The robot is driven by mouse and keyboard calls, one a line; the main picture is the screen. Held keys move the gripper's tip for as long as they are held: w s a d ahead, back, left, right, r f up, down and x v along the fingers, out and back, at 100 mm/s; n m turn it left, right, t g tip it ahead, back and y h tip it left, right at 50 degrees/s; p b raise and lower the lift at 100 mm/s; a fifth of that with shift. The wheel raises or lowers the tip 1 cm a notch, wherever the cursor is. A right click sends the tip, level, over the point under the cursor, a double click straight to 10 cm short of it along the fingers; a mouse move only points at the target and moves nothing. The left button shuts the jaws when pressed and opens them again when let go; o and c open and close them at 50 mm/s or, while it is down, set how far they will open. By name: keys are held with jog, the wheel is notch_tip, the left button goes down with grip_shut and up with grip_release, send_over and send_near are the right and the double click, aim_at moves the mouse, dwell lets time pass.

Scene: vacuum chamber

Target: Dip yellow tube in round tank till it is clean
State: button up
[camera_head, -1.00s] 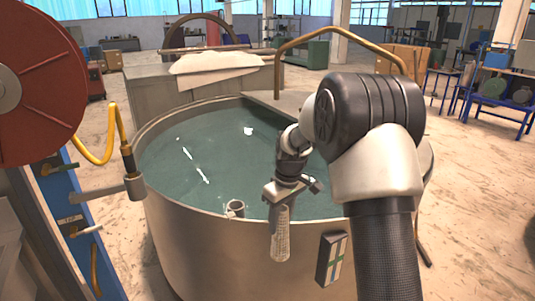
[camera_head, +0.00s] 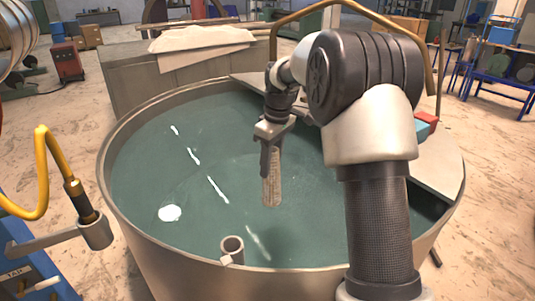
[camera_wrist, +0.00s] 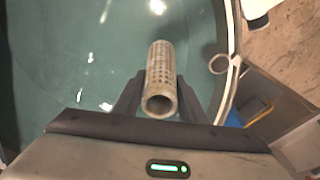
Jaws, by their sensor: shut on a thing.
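The held tube (camera_head: 271,190) is a perforated cylinder, pale tan-grey with only a faint yellowish tint. My gripper (camera_head: 270,158) is shut on its upper part, and the tube hangs nearly upright. In the wrist view the tube (camera_wrist: 160,78) sits between both fingers, its open end facing the camera. The round tank (camera_head: 118,225) is a wide metal tub filled with blue-green liquid (camera_head: 150,160). The tube is over the liquid, inside the rim. I cannot tell whether its lower end touches the surface.
A small round holder (camera_head: 232,250) sits at the tank's near rim. A yellow hose (camera_head: 42,165) with a nozzle in a bracket stands at the left. A curved brass pipe (camera_head: 345,8) arches behind my arm. A grey box (camera_head: 150,80) with cloth stands behind the tank.

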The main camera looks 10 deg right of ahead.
aim_at(271, 195)
notch_tip(271, 195, down, 11)
jog(key=shift+s+r+b, duration=0.1)
jog(key=shift+s+b, duration=0.05)
jog(key=shift+b, duration=0.15)
notch_tip(271, 195, down, 21)
jog(key=b, duration=1.3)
jog(key=shift+b, duration=0.35)
dwell(2.4)
notch_tip(271, 195, up, 20)
jog(key=p, duration=1.1)
jog(key=shift+p, duration=0.4)
